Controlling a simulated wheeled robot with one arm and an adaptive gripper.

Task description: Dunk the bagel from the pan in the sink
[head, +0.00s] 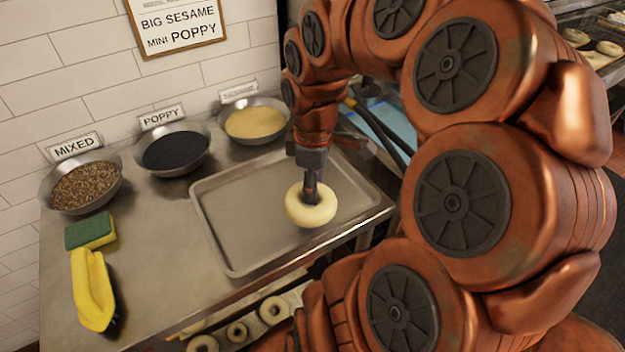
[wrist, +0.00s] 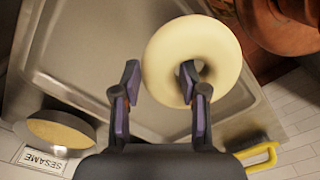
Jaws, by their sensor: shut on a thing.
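A pale, plain bagel (head: 305,215) is at my gripper (head: 312,186), over the right part of the metal pan (head: 232,235). In the wrist view my gripper (wrist: 160,95) has one finger in the hole of the bagel (wrist: 185,40) and the other outside its ring, shut on the ring between them. I cannot tell whether the bagel touches the pan. The pan is otherwise empty. No sink shows in either view.
Bowls of mixed seeds (head: 85,190), poppy (head: 175,152) and sesame (head: 255,122) stand along the wall. A green and yellow sponge (head: 90,232) and a yellow tool (head: 92,288) lie at left. Several bagels (head: 273,309) sit below the counter edge.

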